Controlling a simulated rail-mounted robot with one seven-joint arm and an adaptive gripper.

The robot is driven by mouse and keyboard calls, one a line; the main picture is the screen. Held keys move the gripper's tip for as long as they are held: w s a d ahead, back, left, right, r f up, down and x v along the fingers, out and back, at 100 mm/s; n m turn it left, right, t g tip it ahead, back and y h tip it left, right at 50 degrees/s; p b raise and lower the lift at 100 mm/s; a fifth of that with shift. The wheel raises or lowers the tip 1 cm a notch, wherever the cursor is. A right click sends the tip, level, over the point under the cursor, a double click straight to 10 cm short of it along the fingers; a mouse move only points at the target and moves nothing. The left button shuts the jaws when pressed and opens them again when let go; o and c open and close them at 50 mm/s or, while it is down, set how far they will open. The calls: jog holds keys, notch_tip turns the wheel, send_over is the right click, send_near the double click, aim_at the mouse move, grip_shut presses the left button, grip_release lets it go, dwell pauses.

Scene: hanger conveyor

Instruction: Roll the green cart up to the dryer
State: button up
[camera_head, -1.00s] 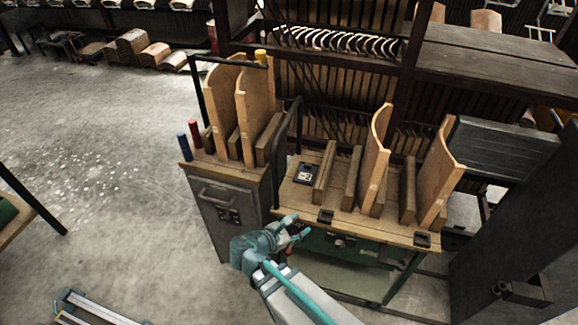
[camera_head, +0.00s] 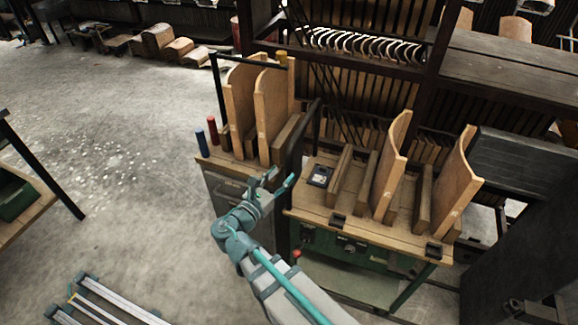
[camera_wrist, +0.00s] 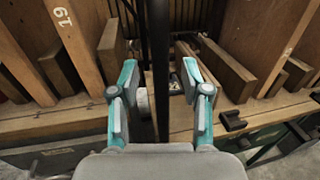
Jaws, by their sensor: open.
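The green cart (camera_head: 345,252) has a wooden top holding upright curved wooden boards. A black upright handle frame (camera_head: 298,150) stands at its left end, beside the grey cart. My gripper (camera_head: 280,182) is open and empty at the gap between the two carts, by this frame. In the wrist view, the dark post (camera_wrist: 160,60) stands between my open fingers (camera_wrist: 160,85), apart from both; the green cart's top (camera_wrist: 290,101) is on the right. I cannot tell for sure which thing is the dryer; a dark cabinet-like panel (camera_head: 520,245) stands to the right of the green cart.
The grey cart (camera_head: 225,195) with boards and red and blue handles stands close at left. A dark rack (camera_head: 345,65) is right behind. A wooden bench (camera_head: 25,225) is at far left, and metal rails (camera_head: 105,302) lie at lower left.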

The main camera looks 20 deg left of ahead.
aim_at(287, 170)
jog(key=shift+p+x, duration=0.3)
jog(key=shift+x, duration=2)
grip_shut()
